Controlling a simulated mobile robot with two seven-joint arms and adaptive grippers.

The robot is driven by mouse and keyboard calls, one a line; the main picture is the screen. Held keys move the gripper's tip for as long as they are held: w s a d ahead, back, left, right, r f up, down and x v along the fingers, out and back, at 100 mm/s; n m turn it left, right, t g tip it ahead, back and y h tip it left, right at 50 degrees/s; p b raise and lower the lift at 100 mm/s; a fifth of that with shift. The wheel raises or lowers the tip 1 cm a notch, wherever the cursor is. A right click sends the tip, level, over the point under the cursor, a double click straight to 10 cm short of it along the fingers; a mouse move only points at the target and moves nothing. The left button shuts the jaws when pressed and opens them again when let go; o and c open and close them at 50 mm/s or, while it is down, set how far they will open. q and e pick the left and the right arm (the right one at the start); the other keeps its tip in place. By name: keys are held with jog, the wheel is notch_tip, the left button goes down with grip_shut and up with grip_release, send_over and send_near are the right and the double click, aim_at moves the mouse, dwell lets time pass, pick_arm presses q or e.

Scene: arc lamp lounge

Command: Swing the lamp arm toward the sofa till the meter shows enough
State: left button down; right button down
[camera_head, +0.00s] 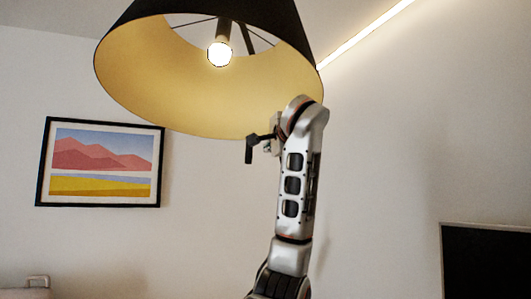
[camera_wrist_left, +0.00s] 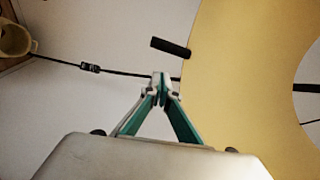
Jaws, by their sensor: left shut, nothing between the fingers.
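The lamp's large shade (camera_head: 170,90), black outside and yellow inside, hangs at the top of the head view with its bulb (camera_head: 219,54) lit. Its yellow inside (camera_wrist_left: 235,90) fills the right of the left wrist view. A short dark handle-like bar (camera_head: 249,151) shows just below the shade's rim; a dark bar (camera_wrist_left: 170,46) also shows beside the shade in the wrist view. My left gripper (camera_wrist_left: 160,78) is shut and empty, its tips just short of that bar in the picture. In the head view my left arm rises beside the shade's right rim. No meter is in view.
A framed mountain picture (camera_head: 100,162) hangs on the wall at left. A dark screen-like panel (camera_head: 487,262) stands at lower right. A pinkish edge, perhaps the sofa (camera_head: 18,294), shows at lower left. In the wrist view a dark cord (camera_wrist_left: 125,73) crosses, and a yellowish cup-like object (camera_wrist_left: 14,38) shows.

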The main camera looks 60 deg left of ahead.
pick_arm(q)
jog(key=v, duration=0.5)
jog(key=shift+s+a+b, duration=0.15)
jog(key=shift+s+b, duration=0.15)
